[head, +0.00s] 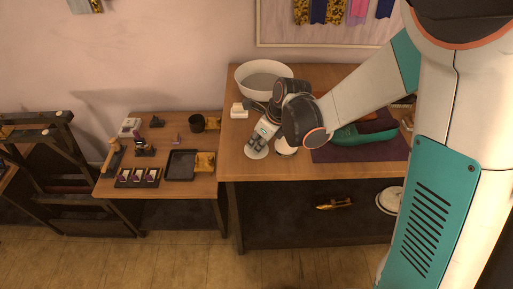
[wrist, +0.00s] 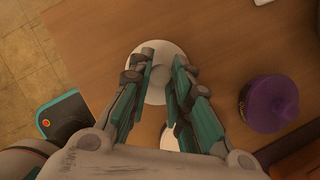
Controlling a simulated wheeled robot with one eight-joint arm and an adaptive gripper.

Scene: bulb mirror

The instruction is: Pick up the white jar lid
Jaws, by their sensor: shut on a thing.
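The white jar lid (head: 257,153) is a pale round disc near the front left edge of the larger wooden table. In the wrist view the lid (wrist: 160,50) lies between the fingertips, with a raised middle part. My gripper (head: 257,143) points down over it, and in the wrist view the two teal-and-grey fingers of my gripper (wrist: 163,66) are closed on its middle. The lid seems at table height; I cannot tell whether it touches the wood.
A second white round thing (head: 287,150) is close on the right, partly hidden by my arm. A white bowl (head: 264,68) and a small white block (head: 239,113) stand behind. A purple-topped jar (wrist: 270,103) is at right in the wrist view. A green object (head: 365,133) lies on a dark mat.

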